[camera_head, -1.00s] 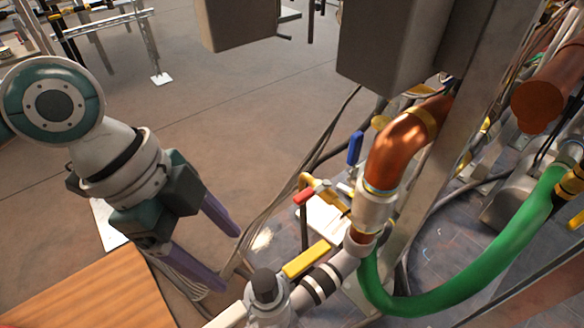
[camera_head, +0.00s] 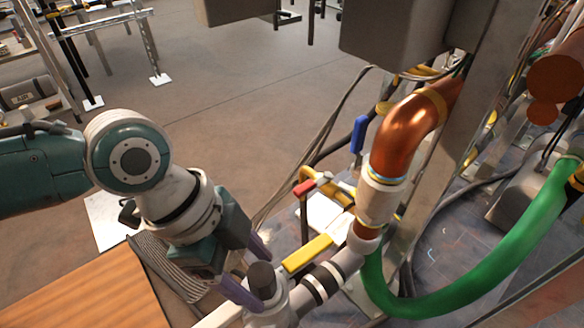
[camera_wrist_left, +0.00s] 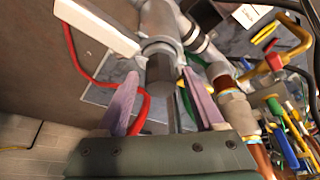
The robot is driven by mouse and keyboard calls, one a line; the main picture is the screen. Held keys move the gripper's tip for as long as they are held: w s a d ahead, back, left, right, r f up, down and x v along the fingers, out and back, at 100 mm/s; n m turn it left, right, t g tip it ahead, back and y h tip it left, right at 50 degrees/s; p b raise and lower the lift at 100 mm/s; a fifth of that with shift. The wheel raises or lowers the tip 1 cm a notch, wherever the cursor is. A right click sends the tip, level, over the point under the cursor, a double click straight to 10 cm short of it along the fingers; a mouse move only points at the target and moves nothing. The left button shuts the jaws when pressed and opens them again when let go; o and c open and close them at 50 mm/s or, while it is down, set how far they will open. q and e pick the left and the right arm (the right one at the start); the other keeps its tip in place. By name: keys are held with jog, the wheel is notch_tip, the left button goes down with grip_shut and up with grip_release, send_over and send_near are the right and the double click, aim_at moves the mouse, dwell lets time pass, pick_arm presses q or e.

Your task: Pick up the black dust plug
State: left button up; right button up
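The black dust plug (camera_head: 262,279) is a dark cylinder capping the end of a grey pipe fitting (camera_head: 270,318), low in the middle of the head view. My left gripper (camera_head: 256,282) has its two purple fingers beside the plug. In the left wrist view the plug (camera_wrist_left: 159,82) lies between the fingers of my left gripper (camera_wrist_left: 159,76). The fingers are spread, with a visible gap on each side of the plug. My right gripper is not in view.
A yellow-handled valve (camera_head: 307,253) is just right of the plug. A copper elbow (camera_head: 408,128), a green hose (camera_head: 480,285) and a metal post (camera_head: 455,125) stand further right. A wooden top (camera_head: 95,290) is at lower left. Open floor lies behind.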

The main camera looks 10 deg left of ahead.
pick_arm(q)
grip_shut()
dwell(0.3)
dwell(0.9)
